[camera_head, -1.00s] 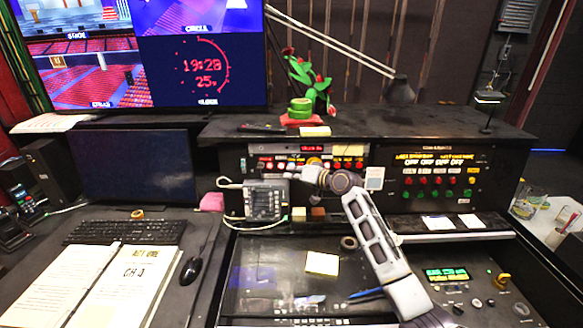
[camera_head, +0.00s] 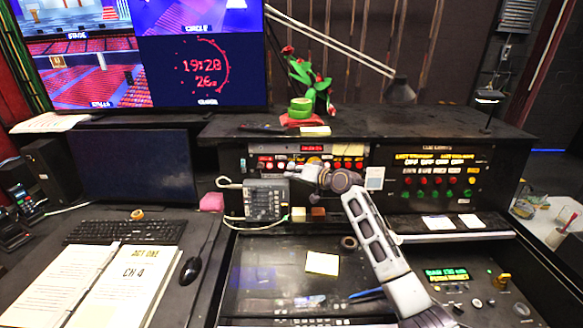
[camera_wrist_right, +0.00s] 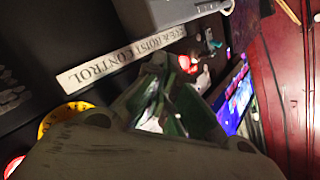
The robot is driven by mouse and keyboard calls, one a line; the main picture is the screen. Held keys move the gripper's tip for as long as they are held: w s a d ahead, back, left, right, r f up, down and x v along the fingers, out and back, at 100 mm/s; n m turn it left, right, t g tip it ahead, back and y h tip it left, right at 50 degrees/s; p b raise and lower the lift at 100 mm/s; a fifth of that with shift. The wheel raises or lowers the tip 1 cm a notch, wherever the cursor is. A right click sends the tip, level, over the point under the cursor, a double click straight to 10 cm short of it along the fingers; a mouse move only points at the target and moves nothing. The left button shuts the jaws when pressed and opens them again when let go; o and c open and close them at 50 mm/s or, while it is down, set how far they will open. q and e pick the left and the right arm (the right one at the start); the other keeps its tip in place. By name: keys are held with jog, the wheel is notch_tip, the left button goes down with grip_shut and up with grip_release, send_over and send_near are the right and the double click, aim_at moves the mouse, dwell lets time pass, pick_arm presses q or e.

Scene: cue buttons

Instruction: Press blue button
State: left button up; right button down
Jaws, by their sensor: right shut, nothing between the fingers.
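My right gripper (camera_head: 294,174) reaches in from the lower right to the front of the back console in the head view. It is shut and empty, close to the lower edge of the button panel (camera_head: 262,150). The panel carries a row of red, yellow and pale buttons; I cannot make out a blue button. In the right wrist view the gripper (camera_wrist_right: 172,112) fills the centre. My left gripper is out of view.
A grey keypad box (camera_head: 265,200) with cables stands just left of and below my right gripper. A second panel (camera_head: 438,180) with red and green buttons is at the right.

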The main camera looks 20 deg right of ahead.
jog(key=shift+w, duration=0.1)
dwell(0.7)
jog(key=shift+s+a+r+p, duration=0.1)
jog(key=shift+s+p, duration=0.2)
jog(key=shift+s, duration=0.1)
jog(key=shift+s+a+r+p, duration=0.1)
jog(key=shift+s+p, duration=0.2)
jog(key=shift+s, duration=0.1)
jog(key=shift+f, duration=0.1)
jog(key=s+p, duration=0.1)
jog(key=s+a+p, duration=0.1)
jog(key=s, duration=0.1)
jog(key=s+p, duration=0.1)
jog(key=shift+s+a+r, duration=0.15)
jog(key=shift+s+r, duration=0.2)
jog(key=shift+r, duration=0.05)
dwell(0.8)
